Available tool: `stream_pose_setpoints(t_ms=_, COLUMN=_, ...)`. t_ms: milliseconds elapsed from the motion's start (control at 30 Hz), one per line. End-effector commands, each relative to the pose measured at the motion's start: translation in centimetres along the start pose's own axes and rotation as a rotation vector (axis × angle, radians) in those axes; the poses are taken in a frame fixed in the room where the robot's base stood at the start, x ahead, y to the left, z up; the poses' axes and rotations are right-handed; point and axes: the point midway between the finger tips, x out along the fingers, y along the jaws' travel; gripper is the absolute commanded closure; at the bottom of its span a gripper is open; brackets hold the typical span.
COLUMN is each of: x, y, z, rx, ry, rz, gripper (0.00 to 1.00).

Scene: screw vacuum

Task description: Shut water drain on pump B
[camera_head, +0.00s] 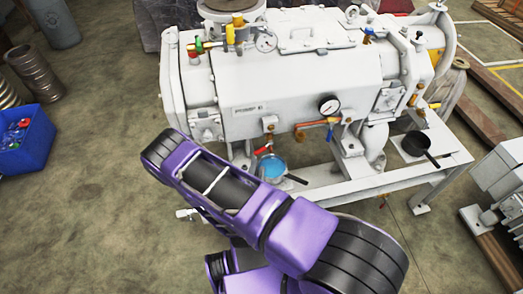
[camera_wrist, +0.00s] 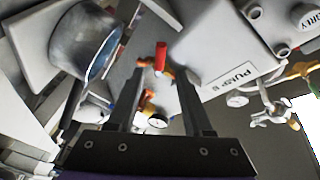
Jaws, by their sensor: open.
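Pump B (camera_head: 290,90) is a large white machine on a white frame; its "PUMP B" label (camera_wrist: 240,78) is readable in the wrist view. A small red valve handle (camera_head: 263,150) sits low on its front, above a pan of blue water. In the wrist view the red handle (camera_wrist: 161,54) stands near vertical in the picture, on a brass-coloured fitting. My gripper (camera_wrist: 161,72) is open, and the handle appears between its fingertips. I cannot tell whether it touches either finger. In the head view my purple arm hides the gripper.
The pan of water (camera_head: 272,167) stands under the valve; its metal side is close to the left finger in the wrist view (camera_wrist: 85,40). A black pan (camera_head: 416,144) is at the right. A pressure gauge (camera_head: 329,105) and orange-handled valve (camera_head: 315,122) are nearby. A blue crate (camera_head: 27,140) is far left.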

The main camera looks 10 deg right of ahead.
Motion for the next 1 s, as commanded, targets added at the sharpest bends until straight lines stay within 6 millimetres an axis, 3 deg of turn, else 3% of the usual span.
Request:
stream_pose_setpoints(t_ms=200, x=4.7, y=0.1, z=0.0, rx=0.001, ry=0.003, rz=-0.001, gripper=0.49)
stream_pose_setpoints(t_ms=400, x=7.5, y=0.0, z=0.1, rx=0.001, ry=0.0, rz=0.0, gripper=0.49)
stream_pose_setpoints(t_ms=833, x=8.6, y=0.0, z=0.0, rx=-0.001, ry=0.0, rz=0.001, gripper=0.49)
stream_pose_setpoints(t_ms=1000, x=8.6, y=0.0, z=0.0, rx=-0.001, ry=-0.001, rz=0.001, gripper=0.78)
